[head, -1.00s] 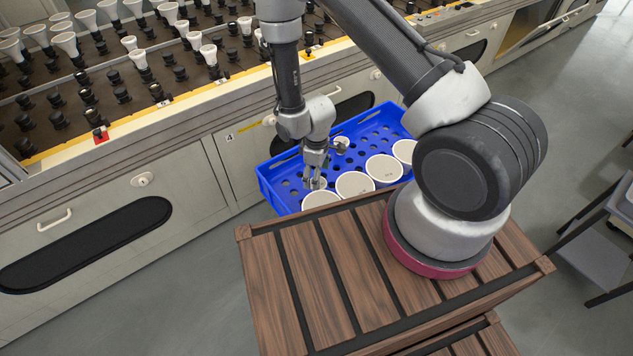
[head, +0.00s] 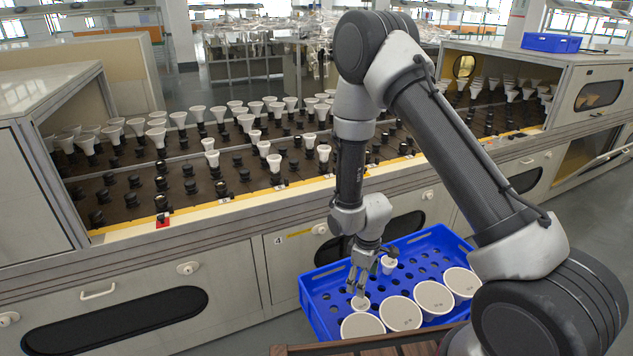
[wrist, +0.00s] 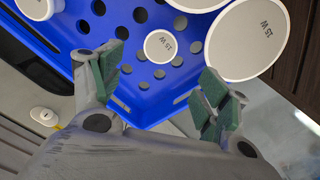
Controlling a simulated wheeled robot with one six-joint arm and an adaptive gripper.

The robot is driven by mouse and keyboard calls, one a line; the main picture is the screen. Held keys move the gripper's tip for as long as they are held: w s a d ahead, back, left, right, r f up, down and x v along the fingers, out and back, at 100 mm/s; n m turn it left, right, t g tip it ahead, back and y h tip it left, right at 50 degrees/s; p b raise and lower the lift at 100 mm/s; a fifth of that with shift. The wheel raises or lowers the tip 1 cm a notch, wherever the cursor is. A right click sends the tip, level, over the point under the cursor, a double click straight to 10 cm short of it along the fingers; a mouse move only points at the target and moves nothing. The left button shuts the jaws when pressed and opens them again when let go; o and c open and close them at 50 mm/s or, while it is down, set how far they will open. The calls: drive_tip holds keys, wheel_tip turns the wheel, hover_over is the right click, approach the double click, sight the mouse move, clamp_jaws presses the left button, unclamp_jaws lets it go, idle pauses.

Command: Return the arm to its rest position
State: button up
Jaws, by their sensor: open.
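My gripper (head: 361,286) is open, with its fingers pointing down over the blue crate (head: 318,308). In the wrist view my gripper (wrist: 160,88) has its two green-padded fingers spread, with nothing between them. A small white bulb (head: 361,304) marked 15 W sits in the crate just below the fingertips; it also shows in the wrist view (wrist: 160,46), apart from the fingers. My arm is bent, reaching up and then down to the crate. Another small bulb (head: 388,265) stands behind the gripper.
Large white bulbs, including one (head: 401,313), line the crate's near side. The crate stands against the burn-in bench (head: 235,250), whose deck holds many bulbs and black sockets. A wooden slatted surface (head: 400,348) is at the bottom edge. Open floor (head: 590,215) lies to the right.

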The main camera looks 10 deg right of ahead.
drive_tip(key=s+d+r+m+g+h, duration=0.1)
drive_tip(key=s+d+r+m+g, duration=0.15)
drive_tip(key=s, duration=0.45)
drive_tip(key=s+d+r+m+t, duration=0.2)
drive_tip(key=s+d+r, duration=0.2)
drive_tip(key=r, duration=1)
drive_tip(key=s+d+r+m+t, duration=0.2)
drive_tip(key=s+d+r+m, duration=0.1)
drive_tip(key=r, duration=1.1)
drive_tip(key=s+d+r+m+t+y, duration=0.1)
drive_tip(key=s+d+r+m+t, duration=0.2)
drive_tip(key=r, duration=1.1)
drive_tip(key=s+d, duration=0.2)
drive_tip(key=shift+d, duration=0.35)
